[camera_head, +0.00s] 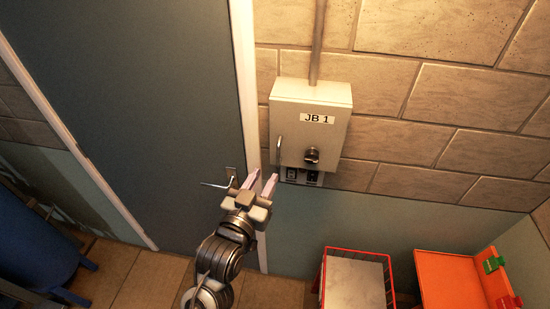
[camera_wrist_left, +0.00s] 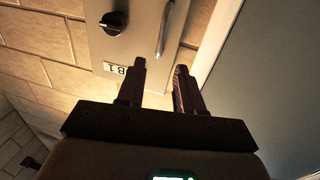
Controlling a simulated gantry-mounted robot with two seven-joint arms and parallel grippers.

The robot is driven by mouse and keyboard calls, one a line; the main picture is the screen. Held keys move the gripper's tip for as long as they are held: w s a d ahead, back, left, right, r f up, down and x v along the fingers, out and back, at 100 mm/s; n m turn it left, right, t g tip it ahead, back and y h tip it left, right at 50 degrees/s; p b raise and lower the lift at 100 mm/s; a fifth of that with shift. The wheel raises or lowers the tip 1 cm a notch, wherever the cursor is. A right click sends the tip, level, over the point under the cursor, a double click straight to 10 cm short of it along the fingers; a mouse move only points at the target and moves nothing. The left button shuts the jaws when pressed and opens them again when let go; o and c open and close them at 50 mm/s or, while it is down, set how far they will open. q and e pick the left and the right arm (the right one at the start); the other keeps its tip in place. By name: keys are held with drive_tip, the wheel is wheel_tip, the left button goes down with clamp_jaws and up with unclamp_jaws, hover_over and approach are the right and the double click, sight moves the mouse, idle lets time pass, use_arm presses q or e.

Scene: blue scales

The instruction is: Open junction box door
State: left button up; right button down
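The junction box (camera_head: 305,128), a pale grey cabinet labelled JB 1, is on the brick wall with its door shut. A dark round knob (camera_head: 312,156) is at the lower right of its door, and a thin bar handle (camera_head: 279,150) is along the door's left edge. My left gripper (camera_head: 262,180) is open and empty, just below and left of the box. In the left wrist view the box (camera_wrist_left: 142,30) is upside down, with the knob (camera_wrist_left: 113,24) left and the bar handle (camera_wrist_left: 164,30) ahead of the open fingers. My right gripper is not in view.
A grey room door (camera_head: 140,90) with a lever handle (camera_head: 217,184) is left of the box. A conduit (camera_head: 318,40) runs up from the box, and switches (camera_head: 302,176) are below it. A red wire basket (camera_head: 355,280) and an orange box (camera_head: 450,280) stand lower right.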

sight(278, 154)
use_arm(q)
drive_tip(key=p+x, duration=0.1)
drive_tip(key=x, duration=0.6)
drive_tip(key=shift+w+d, duration=0.1)
drive_tip(key=shift+w, duration=0.15)
drive_tip(key=shift+w+d+p, duration=0.2)
drive_tip(key=shift+w+p, duration=0.1)
drive_tip(key=shift+w, duration=0.2)
clamp_jaws()
idle(0.8)
